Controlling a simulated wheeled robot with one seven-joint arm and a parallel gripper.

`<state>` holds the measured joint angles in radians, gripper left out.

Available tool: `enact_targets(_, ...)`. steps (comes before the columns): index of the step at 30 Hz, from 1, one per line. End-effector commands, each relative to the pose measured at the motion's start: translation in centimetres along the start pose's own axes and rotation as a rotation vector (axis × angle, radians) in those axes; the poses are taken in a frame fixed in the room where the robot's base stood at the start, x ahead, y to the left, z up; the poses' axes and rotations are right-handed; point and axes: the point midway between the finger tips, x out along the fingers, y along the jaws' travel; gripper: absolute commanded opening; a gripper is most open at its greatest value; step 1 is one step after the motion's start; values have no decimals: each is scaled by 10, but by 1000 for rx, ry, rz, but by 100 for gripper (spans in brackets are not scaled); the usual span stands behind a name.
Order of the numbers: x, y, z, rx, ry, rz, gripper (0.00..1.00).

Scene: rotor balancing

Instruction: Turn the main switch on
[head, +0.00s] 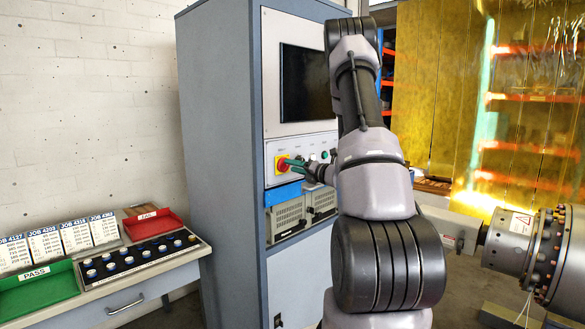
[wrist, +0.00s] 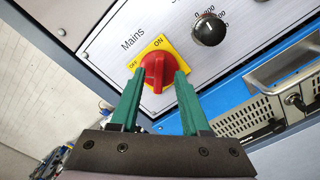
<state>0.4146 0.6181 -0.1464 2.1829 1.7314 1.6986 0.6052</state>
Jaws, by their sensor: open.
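The main switch (wrist: 155,73) is a red rotary knob on a yellow plate marked OFF and ON, under the word "Mains" on a pale panel. Its raised grip runs nearly upright in the wrist view, with its upper end near the ON mark. In the head view, the switch (head: 281,164) sits at the left of the cabinet's control panel. My gripper (wrist: 159,75) is open. Its green fingertips stand on either side of the red knob, with gaps showing. In the head view my gripper (head: 290,162) reaches the switch and partly covers it.
A black dial (wrist: 208,30) sits to the right of the switch. A blue strip and grey vented units (head: 287,216) lie below the panel. A bench at left holds a green PASS tray (head: 38,290), a red FAIL tray (head: 152,224) and a black rack of weights (head: 140,256).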

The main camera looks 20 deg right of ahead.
Motion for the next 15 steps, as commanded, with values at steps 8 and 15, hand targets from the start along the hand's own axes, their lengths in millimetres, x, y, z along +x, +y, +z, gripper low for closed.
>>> enact_targets(8,-56,-1,1,2,-3,-4,46)
enact_targets(15,-91,-1,0,1,-1,-2,46)
